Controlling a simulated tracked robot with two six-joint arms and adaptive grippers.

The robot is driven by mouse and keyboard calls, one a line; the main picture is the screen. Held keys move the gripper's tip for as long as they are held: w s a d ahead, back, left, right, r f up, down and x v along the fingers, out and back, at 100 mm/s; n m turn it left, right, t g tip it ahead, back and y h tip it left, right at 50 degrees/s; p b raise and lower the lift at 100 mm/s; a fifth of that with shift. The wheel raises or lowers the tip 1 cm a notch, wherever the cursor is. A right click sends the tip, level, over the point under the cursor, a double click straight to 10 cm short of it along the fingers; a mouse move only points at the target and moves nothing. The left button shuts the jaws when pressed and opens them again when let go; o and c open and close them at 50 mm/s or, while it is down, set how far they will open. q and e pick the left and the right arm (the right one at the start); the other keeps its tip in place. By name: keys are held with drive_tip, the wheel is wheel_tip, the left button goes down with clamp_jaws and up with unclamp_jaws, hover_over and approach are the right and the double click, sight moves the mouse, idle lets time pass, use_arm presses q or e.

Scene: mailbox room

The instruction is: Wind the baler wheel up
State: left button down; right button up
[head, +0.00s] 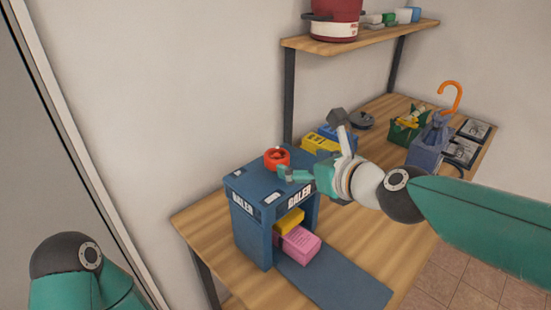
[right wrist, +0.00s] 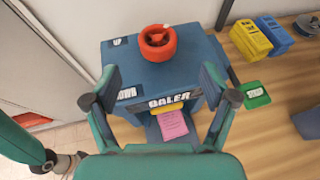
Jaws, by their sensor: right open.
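The blue baler (head: 255,215) stands on the wooden bench, with a red wheel (head: 277,157) on its top. In the right wrist view the red wheel (right wrist: 158,45) shows as a round rim on the blue baler top (right wrist: 190,70). My right gripper (head: 312,146) is open and empty, just right of the wheel. In the right wrist view the open fingers of the right gripper (right wrist: 161,82) spread on either side of the baler's front, with the wheel beyond them. A yellow block (head: 289,222) and a pink block (head: 298,244) sit in the baler's front opening. My left gripper is out of view.
The wooden bench (head: 350,240) runs to the back right. Yellow and blue boxes (head: 322,141) stand behind the right gripper, with bins (head: 428,150) farther right. A shelf (head: 360,40) holding a red pot (head: 335,20) is above. A blue strip (head: 335,285) lies before the baler.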

sight(281, 157)
drive_tip(key=b+x, duration=0.1)
drive_tip(key=x, duration=0.9)
drive_tip(key=shift+w+a+f, duration=0.1)
drive_tip(key=shift+w+a, duration=0.1)
drive_tip(key=shift+a, duration=0.05)
drive_tip(key=c, duration=1.2)
